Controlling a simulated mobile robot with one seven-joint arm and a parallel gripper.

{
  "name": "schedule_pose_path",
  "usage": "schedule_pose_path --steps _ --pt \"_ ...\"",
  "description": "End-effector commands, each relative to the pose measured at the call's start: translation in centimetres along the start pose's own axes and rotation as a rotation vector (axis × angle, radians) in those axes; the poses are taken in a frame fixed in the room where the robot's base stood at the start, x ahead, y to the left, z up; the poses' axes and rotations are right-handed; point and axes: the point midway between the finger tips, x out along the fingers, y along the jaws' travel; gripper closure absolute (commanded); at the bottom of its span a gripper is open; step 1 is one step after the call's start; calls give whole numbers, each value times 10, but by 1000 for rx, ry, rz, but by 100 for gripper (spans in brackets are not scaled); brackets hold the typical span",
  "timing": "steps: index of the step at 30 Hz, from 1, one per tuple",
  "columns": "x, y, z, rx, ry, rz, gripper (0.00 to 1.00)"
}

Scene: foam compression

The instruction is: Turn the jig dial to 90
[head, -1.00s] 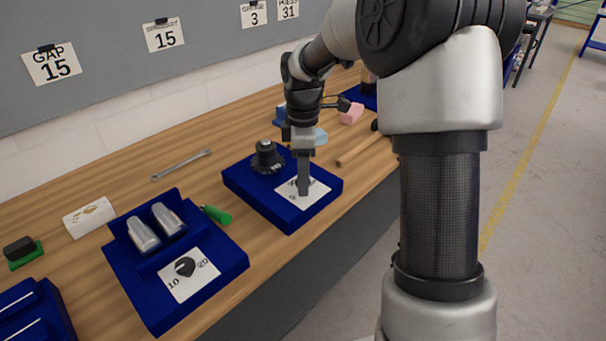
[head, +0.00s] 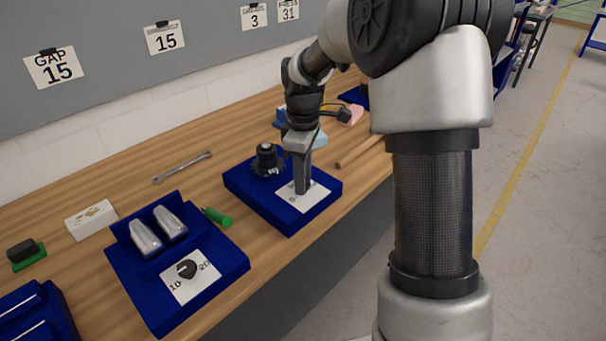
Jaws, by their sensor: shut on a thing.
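A blue jig (head: 290,222) with a black toothed part (head: 268,160) at its back left stands on the bench. A white dial card (head: 318,196) lies on its front right part. My gripper (head: 301,190) points down onto the middle of this card, shut on the dial there. My fingers hide the dial and most of the card's markings, so its setting cannot be read. A second blue jig (head: 215,255) stands to the left, with two silver parts and a black dial (head: 187,268) on a card marked 10 and 20. My gripper is apart from it.
A wrench (head: 182,167), a white box (head: 91,220) and a black-and-green block (head: 25,253) lie on the wooden bench. A pink block (head: 351,114) is farther back.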

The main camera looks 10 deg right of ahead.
Motion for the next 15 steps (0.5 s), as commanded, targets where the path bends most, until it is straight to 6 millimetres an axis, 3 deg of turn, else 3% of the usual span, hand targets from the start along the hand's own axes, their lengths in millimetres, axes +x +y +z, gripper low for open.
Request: schedule_pose_path --steps 15 --pt "-1 0 0 491 -1 1 93"
